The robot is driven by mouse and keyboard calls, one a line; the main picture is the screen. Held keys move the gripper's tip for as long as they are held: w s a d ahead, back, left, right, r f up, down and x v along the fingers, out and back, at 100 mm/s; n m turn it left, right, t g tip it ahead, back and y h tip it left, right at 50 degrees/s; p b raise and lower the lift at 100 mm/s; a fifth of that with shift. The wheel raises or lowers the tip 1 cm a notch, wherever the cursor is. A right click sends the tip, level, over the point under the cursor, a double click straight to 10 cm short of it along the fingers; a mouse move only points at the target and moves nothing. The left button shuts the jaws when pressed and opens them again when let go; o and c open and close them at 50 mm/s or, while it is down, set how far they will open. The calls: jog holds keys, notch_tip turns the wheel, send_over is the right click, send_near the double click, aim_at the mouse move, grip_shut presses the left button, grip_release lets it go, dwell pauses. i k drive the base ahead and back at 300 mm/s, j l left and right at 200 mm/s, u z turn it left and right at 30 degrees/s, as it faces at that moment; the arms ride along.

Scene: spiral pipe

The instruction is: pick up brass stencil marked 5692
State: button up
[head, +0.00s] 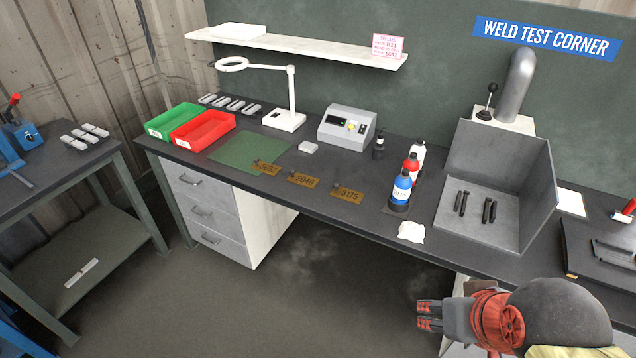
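Three brass stencils lie in a row on the dark workbench. The left one, the brass stencil marked 5692 (265,168), lies at the right edge of the green mat; its number is small and I read it only roughly. The middle stencil (302,180) seems to read 2046, and the right stencil (347,193) seems to read 3176. My gripper (427,315) is at the lower right, in front of the bench and well away from the stencils. Its red-tipped fingers point left and stand apart, with nothing between them.
The workbench (330,216) also holds a green bin (172,121), a red bin (203,130), a magnifier lamp (290,100), a grey instrument (345,128) and several bottles, including a blue one (401,188). A crumpled white cloth (411,232) lies near the front edge. Floor in front is clear.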

aim_at(268, 168)
jog(key=i+j+z, duration=0.2)
jog(key=j, duration=0.55)
jog(key=i+j+z, duration=0.15)
jog(key=j, duration=0.6)
jog(key=i+j+z, duration=0.2)
jog(key=j, duration=0.6)
jog(key=j+z, duration=0.15)
jog(key=j, duration=0.6)
